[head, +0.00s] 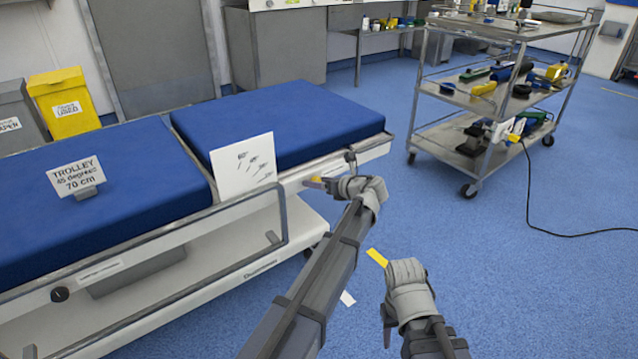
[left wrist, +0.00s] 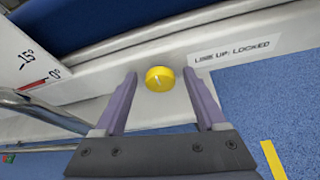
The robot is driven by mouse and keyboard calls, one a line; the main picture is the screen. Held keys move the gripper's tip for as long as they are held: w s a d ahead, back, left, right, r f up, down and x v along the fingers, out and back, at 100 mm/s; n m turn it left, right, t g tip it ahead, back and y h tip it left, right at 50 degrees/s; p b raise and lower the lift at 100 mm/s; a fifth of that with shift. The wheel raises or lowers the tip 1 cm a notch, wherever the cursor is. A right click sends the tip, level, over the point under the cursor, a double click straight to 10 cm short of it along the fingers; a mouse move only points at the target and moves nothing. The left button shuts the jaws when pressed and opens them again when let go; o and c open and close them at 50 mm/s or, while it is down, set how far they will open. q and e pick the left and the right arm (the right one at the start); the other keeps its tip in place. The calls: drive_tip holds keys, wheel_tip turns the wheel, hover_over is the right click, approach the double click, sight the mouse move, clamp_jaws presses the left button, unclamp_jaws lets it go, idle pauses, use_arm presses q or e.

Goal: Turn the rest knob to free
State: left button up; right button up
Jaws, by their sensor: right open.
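The yellow round knob (left wrist: 160,78) is on the white side rail of the trolley and shows in the left wrist view. A small pale line marks its face, slightly slanted. A label reading "LINE UP: LOCKED" (left wrist: 232,50) is to its right. My left gripper (left wrist: 159,84) is open, with one finger on each side of the knob and a visible gap on both sides. In the head view my left gripper (head: 332,184) is at the trolley's rail, and a small yellow-orange patch shows at its tips. My right gripper (head: 404,272) is open and empty above the floor.
The blue-padded trolley (head: 290,115) fills the left side, with a sign and a white card on it. A metal rail (head: 283,215) runs along its front. A shelved cart (head: 470,100) with tools stands at the right, with a cable on the floor. Blue floor between is clear.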

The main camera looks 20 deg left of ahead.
use_arm(q)
clamp_jaws()
idle(0.3)
drive_tip(key=shift+s, duration=0.1)
drive_tip(key=shift+s+a+f+n+t+h+b, duration=0.15)
drive_tip(key=shift+n+t+h+b, duration=0.35)
drive_tip(key=shift+n+t+b, duration=1.2)
drive_tip(key=shift+s+a+f+n+t+h+b, duration=0.15)
drive_tip(key=shift+n+t+h+b, duration=0.45)
drive_tip(key=shift+n, duration=1.95)
drive_tip(key=shift+s+a+f+n+t+h+b, duration=0.15)
drive_tip(key=shift+n+t+h+b, duration=0.25)
drive_tip(key=shift+n+t+b, duration=1.35)
drive_tip(key=shift+d+n+g+p, duration=0.1)
drive_tip(key=shift+n+g+p, duration=0.3)
drive_tip(key=shift+n, duration=0.2)
